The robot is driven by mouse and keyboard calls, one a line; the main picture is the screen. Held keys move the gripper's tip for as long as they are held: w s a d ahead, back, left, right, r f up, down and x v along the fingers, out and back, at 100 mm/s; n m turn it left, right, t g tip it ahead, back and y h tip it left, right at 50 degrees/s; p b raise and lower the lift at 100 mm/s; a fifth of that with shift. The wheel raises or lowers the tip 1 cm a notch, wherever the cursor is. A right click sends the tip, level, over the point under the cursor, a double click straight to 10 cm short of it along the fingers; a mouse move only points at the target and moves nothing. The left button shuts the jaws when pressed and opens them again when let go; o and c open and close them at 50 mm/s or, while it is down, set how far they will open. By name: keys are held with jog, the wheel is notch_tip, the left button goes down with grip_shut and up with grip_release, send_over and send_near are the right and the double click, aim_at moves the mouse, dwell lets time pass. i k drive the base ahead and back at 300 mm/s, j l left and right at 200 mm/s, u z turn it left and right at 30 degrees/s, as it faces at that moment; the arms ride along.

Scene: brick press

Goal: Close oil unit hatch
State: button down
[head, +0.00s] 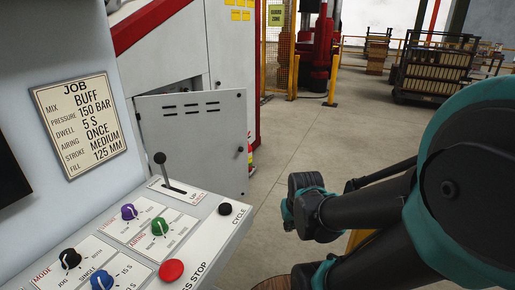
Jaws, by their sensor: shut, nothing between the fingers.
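The oil unit hatch (195,137) is a pale grey metal door with dark vent slots near its top and a small dark knob at its right edge. It stands swung open, out from the white and red machine (190,45) behind it. A dark opening shows above and behind the door. The door's lower left part is hidden by the control console. My arm, dark with teal joints, fills the right side, to the right of the hatch and apart from it. My gripper's fingers cannot be made out in this view.
The control console (215,245) with knobs, a lever (168,173) and a red stop button (171,271) stands at the lower left. A job sign (84,124) hangs above it. Grey floor (300,130) is clear right of the hatch. A yellow post (332,80) and loaded racks (433,72) stand farther back.

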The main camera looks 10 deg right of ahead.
aim_at(202, 136)
jog(key=k+l+z, duration=0.1)
jog(key=z, duration=0.3)
jog(key=k+l+z, duration=0.1)
jog(key=l+z, duration=0.15)
jog(key=z, duration=0.15)
jog(key=l+z, duration=0.2)
jog(key=z, duration=0.2)
jog(key=k+l+z, duration=0.1)
jog(key=l+z, duration=0.15)
jog(key=z, duration=0.2)
jog(key=l+z, duration=0.2)
jog(key=z, duration=0.15)
jog(key=i+l+z, duration=0.15)
jog(key=z, duration=0.2)
jog(key=i+l+z, duration=0.1)
jog(key=z, duration=0.2)
jog(key=i+l+u, duration=0.1)
jog(key=i, duration=0.25)
jog(key=i+l+u, duration=0.1)
jog(key=i+l, duration=0.15)
jog(key=i+j+u, duration=0.15)
jog(key=i+u, duration=0.9)
jog(key=i+j+u, duration=0.2)
jog(key=i+u, duration=1.1)
jog(key=i+l+u, duration=0.3)
jog(key=u, duration=0.15)
jog(key=i+j+u, duration=0.1)
jog(key=i+u, duration=1.1)
jog(key=i+l+u, duration=0.35)
jog(key=k+j, duration=0.1)
